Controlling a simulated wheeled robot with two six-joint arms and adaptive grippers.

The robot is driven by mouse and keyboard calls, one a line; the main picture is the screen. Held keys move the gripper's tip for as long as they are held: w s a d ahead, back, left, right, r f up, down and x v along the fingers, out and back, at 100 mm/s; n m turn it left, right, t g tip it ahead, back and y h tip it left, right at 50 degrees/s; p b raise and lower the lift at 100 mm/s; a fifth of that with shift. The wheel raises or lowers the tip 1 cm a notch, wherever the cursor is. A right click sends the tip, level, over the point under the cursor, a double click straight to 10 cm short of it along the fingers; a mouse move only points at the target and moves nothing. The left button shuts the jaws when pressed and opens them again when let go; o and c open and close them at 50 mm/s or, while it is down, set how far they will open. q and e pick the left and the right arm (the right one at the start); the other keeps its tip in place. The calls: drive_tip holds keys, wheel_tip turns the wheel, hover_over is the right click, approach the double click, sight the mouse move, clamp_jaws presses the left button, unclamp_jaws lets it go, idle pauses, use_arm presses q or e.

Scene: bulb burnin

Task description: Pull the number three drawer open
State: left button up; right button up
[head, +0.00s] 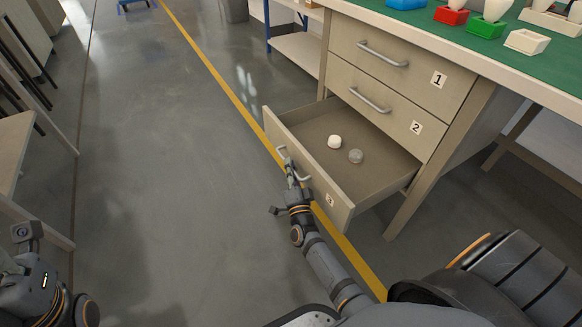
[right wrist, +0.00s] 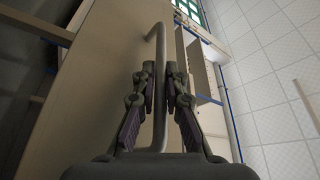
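The number three drawer (head: 323,182), the lowest in the desk, stands well open in the head view. Its floor shows, with a white round object (head: 334,141) and a grey round object (head: 356,156) on it. My right gripper (head: 290,172) is at the grey bar handle (head: 281,152) on its front. In the right wrist view the handle (right wrist: 160,50) runs between the two fingers, which are closed in on it from both sides. My left gripper (head: 24,236) is at the lower left, far from the drawer; its opening is unclear.
Drawers one (head: 385,62) and two (head: 385,110) above are shut. The green desktop (head: 455,35) holds coloured holders, including a red one (head: 451,15). Open grey floor (head: 180,170) lies left of the drawer, crossed by a yellow line. A bench stands at the far left.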

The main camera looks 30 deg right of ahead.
drive_tip(key=shift+o, duration=0.6)
drive_tip(key=v, duration=1.2)
drive_tip(key=shift+r, duration=0.1)
